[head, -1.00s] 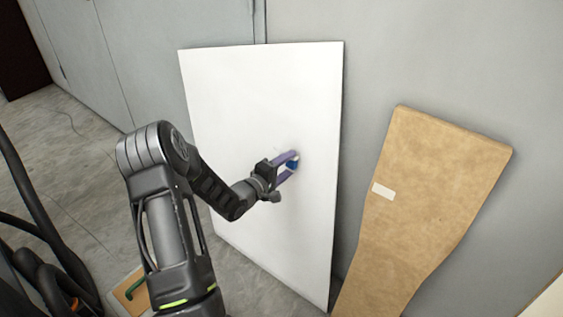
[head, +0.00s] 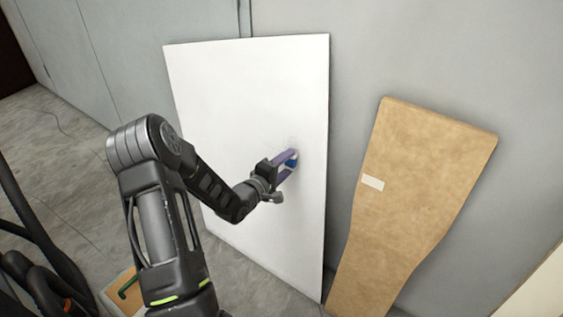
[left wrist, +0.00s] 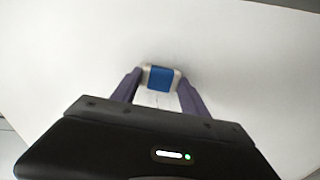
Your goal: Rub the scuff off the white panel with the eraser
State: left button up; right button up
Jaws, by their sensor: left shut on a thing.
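The white panel (head: 245,90) leans against the grey wall. My left gripper (head: 291,161), with purple fingers, is shut on the blue eraser (head: 293,158) at the panel's right-middle part. In the left wrist view the eraser (left wrist: 160,78) shows blue with pale ends, gripped between both fingertips (left wrist: 159,76). It is at or very near the panel face; exact contact is hard to tell. A faint grey scuff (head: 284,143) shows on the panel just above the fingers. Part of the panel behind the hand is hidden. My right gripper is not in view.
A bent brown board (head: 410,180) with a pale label (head: 373,182) leans on the wall to the right of the panel. A wooden item with a green handle (head: 127,288) is on the floor at lower left. Dark hoses (head: 40,250) lie at the left edge.

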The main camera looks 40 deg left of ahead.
aim_at(275, 153)
pick_arm(q)
jog(key=shift+d, duration=0.25)
jog(key=shift+s+f+b, duration=0.1)
jog(key=shift+f+b, duration=0.3)
jog(key=shift+f, duration=0.15)
jog(key=shift+a, duration=0.15)
jog(key=shift+a, duration=1.7)
jog(key=shift+a, duration=0.1)
jog(key=shift+a, duration=1.65)
